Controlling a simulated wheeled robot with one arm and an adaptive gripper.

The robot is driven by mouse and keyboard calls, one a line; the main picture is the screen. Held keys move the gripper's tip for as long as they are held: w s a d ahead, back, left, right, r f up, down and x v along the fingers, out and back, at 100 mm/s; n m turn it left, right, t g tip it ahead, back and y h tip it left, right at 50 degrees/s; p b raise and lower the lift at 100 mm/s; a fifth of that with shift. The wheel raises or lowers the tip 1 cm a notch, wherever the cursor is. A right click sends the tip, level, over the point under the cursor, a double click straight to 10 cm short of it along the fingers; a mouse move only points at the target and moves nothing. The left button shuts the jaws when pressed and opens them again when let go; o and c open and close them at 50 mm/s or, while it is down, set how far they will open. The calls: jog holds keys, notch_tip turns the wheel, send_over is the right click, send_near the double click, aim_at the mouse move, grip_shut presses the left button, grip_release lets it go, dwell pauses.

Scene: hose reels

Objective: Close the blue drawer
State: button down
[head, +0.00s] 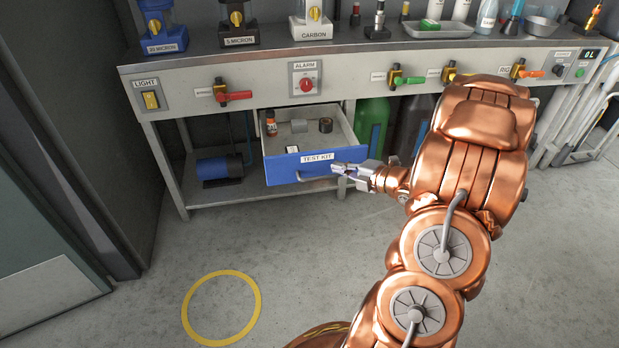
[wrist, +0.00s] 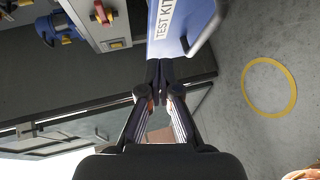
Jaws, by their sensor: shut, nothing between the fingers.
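The blue drawer (head: 315,164), labelled TEST KIT, stands pulled out from under the grey workbench. Its open top shows a small orange-capped bottle (head: 271,123), grey and dark round pieces and a small white-topped item inside. A handle (head: 318,179) runs along the lower part of its blue front. My gripper (head: 337,168) is shut and empty at the right part of the drawer front. In the wrist view, the shut fingertips (wrist: 159,65) are close to the blue front (wrist: 184,25). I cannot tell whether they touch it.
The workbench (head: 222,79) carries valves, switches, filter housings and lab ware. A green cylinder (head: 372,125) stands under it, right of the drawer. A blue pump (head: 220,168) sits on the lower shelf at left. The floor around the yellow ring (head: 187,308) is clear.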

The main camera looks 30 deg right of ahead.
jog(key=s+a+f+n+t+y+b, duration=0.1)
jog(key=s+a+f+t+y+b, duration=0.1)
jog(key=s+y+b, duration=0.1)
jog(key=b, duration=0.3)
send_near(299, 155)
jog(key=shift+w+a, duration=1.75)
jog(key=shift+w, duration=0.2)
jog(key=shift+w+d+f+n, duration=0.15)
jog(key=shift+w+d, duration=0.1)
jog(key=shift+w, duration=0.2)
jog(key=shift+w+d+f+n, duration=0.1)
jog(key=shift+w+d+n, duration=0.1)
jog(key=shift+w, duration=0.25)
